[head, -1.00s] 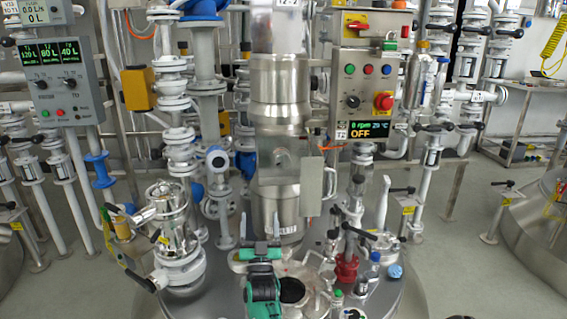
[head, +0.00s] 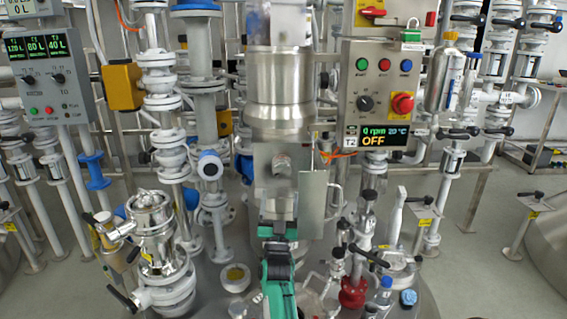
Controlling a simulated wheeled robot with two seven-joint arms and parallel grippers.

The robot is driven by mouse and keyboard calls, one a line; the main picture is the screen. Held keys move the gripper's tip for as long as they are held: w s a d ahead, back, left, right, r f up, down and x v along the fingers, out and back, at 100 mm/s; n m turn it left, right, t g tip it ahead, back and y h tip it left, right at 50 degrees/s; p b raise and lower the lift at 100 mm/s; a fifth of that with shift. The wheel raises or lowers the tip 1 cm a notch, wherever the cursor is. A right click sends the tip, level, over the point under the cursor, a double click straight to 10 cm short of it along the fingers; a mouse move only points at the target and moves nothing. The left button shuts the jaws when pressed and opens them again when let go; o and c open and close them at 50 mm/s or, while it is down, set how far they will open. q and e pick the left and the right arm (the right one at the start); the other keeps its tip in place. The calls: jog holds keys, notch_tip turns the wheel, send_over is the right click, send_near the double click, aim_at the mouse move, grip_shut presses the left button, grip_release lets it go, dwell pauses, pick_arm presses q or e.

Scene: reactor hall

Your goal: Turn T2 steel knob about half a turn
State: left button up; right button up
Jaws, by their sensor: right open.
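The T2 knob (head: 365,102) is a small dark round knob with a light mark, on the left of the panel face below the green button. Nothing covers it. My right gripper (head: 279,222), on a green and black arm, is open and empty in front of the steel column, below and left of the knob and well apart from it. Its fingertips blend into the steel behind. My left gripper is out of view.
A red emergency stop (head: 402,104) sits right of the knob. Three push buttons (head: 383,65) line the panel above it. Valves and bottles (head: 384,290) crowd the vessel top below.

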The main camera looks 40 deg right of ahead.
aim_at(283, 163)
jog(key=x, duration=1.1)
jog(key=shift+w+d+b, duration=0.1)
jog(key=shift+d+b, duration=0.05)
jog(key=shift+b, duration=0.15)
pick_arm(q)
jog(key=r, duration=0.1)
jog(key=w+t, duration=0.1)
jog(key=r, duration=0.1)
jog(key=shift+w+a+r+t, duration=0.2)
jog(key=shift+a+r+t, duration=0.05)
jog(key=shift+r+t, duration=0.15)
pick_arm(e)
jog(key=c, duration=0.9)
jog(key=shift+o, duration=0.2)
jog(key=shift+m+g+h, duration=0.4)
jog(key=shift+m+g, duration=0.2)
jog(key=shift+m, duration=0.2)
jog(key=shift+m+g+h, duration=0.5)
jog(key=shift+m+g, duration=0.3)
jog(key=shift+m, duration=0.3)
jog(key=shift+d, duration=0.1)
jog(key=o, duration=0.9)
jog(key=shift+c, duration=0.2)
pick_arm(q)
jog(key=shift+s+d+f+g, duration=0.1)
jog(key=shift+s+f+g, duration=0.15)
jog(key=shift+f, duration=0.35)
